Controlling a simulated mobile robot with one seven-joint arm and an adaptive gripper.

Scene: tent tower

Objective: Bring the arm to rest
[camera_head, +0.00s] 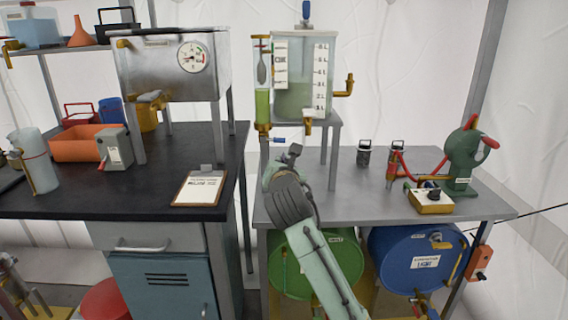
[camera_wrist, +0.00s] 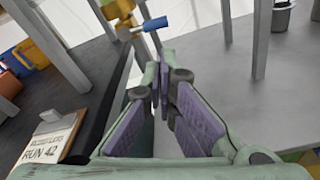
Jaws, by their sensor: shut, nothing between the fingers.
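My gripper (camera_wrist: 160,85) is shut and empty in the wrist view, its purple-padded fingers meeting at the tips. It points over the gap between the dark bench (camera_wrist: 75,95) and the grey metal table (camera_wrist: 240,120). In the head view my arm reaches up from the bottom middle, and the end of it is above the left part of the grey table (camera_head: 365,200). The fingers are mostly hidden there behind the wrist. A blue-handled tap (camera_wrist: 155,24) is just beyond the fingertips, apart from them as far as I can tell.
A clear tank (camera_head: 297,90) with a sight tube stands on a raised stand behind my wrist. A clipboard (camera_head: 199,188) lies on the dark bench. A green pump (camera_head: 465,155) and a yellow box (camera_head: 431,201) stand at right. Green and blue drums (camera_head: 415,255) are below.

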